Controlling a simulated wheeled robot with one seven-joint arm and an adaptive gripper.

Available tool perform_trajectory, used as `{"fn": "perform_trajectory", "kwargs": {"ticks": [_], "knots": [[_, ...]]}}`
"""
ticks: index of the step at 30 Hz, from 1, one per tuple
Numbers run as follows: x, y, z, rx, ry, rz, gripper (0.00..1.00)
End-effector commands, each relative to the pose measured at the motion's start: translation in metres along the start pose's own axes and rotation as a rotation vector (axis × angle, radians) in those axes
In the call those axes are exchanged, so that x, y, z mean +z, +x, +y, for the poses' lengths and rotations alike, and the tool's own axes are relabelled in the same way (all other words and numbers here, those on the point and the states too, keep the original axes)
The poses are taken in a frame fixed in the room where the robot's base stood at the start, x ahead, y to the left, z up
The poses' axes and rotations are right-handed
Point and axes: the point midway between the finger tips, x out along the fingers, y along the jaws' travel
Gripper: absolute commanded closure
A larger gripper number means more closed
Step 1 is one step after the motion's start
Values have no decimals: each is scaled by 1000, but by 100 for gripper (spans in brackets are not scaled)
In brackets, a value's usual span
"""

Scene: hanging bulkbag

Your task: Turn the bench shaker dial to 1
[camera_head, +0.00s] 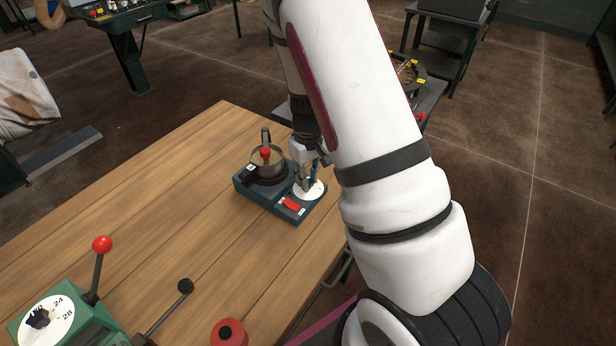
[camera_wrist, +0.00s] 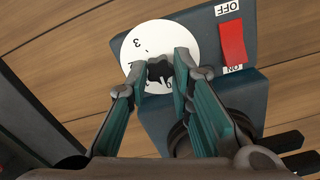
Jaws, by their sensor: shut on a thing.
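The bench shaker (camera_head: 255,190) is a dark blue-grey box on the wooden table, with a round pan-like vessel (camera_head: 268,164) on top. Its dial is a white disc (camera_head: 317,190) with a black knob (camera_wrist: 160,70). In the wrist view the disc (camera_wrist: 143,30) shows a 3 at its upper left; other marks are partly hidden by the fingers. My gripper (camera_wrist: 161,72) is shut on the black knob, one finger on each side. In the head view my gripper (camera_head: 308,184) comes down over the dial. Which number the knob points to cannot be told.
A red switch (camera_wrist: 232,42) between OFF and ON labels sits beside the dial. A green machine (camera_head: 75,325) with a red-balled lever (camera_head: 102,244) stands at the table's near left. A red round button (camera_head: 229,333) is near the front. The table middle is clear.

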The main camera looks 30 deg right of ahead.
Motion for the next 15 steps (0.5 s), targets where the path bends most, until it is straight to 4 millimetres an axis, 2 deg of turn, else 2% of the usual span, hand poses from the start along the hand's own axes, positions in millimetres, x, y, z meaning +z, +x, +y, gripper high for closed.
{"fn": "perform_trajectory", "kwargs": {"ticks": [8, 15], "knots": [[0, 0, 0, -1, 136, 1, 100], [0, 0, 1, 0, 343, 1, 100]]}}
